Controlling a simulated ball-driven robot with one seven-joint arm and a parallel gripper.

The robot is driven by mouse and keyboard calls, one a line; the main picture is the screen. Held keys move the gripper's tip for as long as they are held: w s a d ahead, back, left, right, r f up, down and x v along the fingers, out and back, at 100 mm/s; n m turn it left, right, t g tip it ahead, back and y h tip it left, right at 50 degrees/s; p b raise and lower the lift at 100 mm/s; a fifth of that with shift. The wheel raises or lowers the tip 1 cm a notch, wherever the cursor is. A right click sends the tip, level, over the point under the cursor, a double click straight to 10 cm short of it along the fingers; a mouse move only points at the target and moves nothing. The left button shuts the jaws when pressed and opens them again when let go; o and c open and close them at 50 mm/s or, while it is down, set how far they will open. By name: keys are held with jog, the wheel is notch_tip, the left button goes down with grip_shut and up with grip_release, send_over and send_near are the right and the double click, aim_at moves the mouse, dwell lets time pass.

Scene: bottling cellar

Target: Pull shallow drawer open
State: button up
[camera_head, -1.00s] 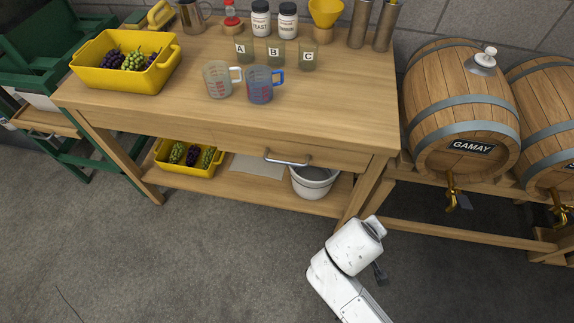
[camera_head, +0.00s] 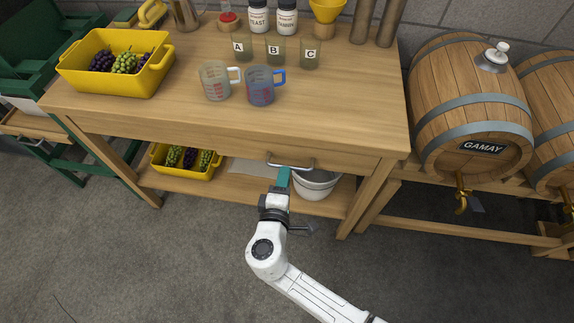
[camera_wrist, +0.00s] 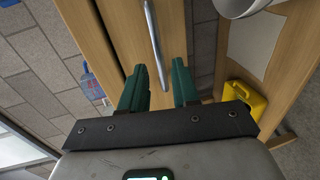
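The shallow drawer (camera_head: 240,152) is in the wooden table's front, under the top, and looks shut. Its metal bar handle (camera_head: 291,163) is on the drawer front; it also shows in the wrist view (camera_wrist: 154,35). My gripper (camera_head: 284,174), with teal fingers, is at the handle's left part. In the wrist view my gripper (camera_wrist: 159,68) is open, one finger on each side of the bar's line, with gaps showing on both sides. I cannot tell how deep the bar sits between the fingertips.
Under the drawer, a lower shelf holds a white bucket (camera_head: 316,184) and a yellow grape crate (camera_head: 188,172). Measuring jugs, labelled cups and a yellow crate (camera_head: 117,75) stand on the tabletop. A barrel (camera_head: 470,105) stands to the right. The floor in front is clear.

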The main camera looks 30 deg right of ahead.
jog(key=shift+x, duration=2.5)
jog(key=shift+c, duration=0.4)
grip_shut()
